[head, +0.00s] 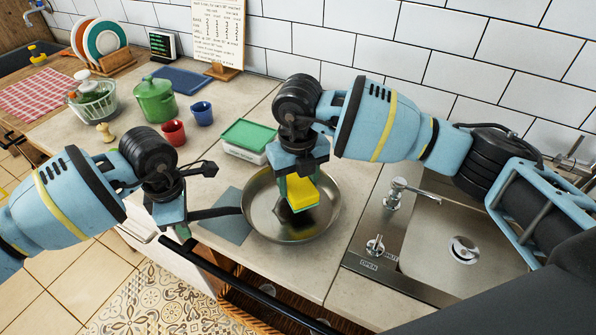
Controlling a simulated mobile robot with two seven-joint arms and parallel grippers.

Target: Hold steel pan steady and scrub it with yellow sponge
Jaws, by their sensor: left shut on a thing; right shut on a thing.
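The steel pan (262,222) sits on the counter in the middle of the head view, with its dark handle (215,213) pointing left. My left gripper (184,218) is at the left end of this handle and is shut on it. The yellow sponge (303,191) is upright over the right half of the pan. My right gripper (298,178) comes from above and is shut on the sponge. A dark shape lies below the sponge on the pan floor; whether the sponge touches the floor is hard to tell.
A green-lidded box (248,138) stands just behind the pan. A red cup (173,132), a blue cup (202,113) and a green pot (154,98) stand further back left. The counter's front edge is close.

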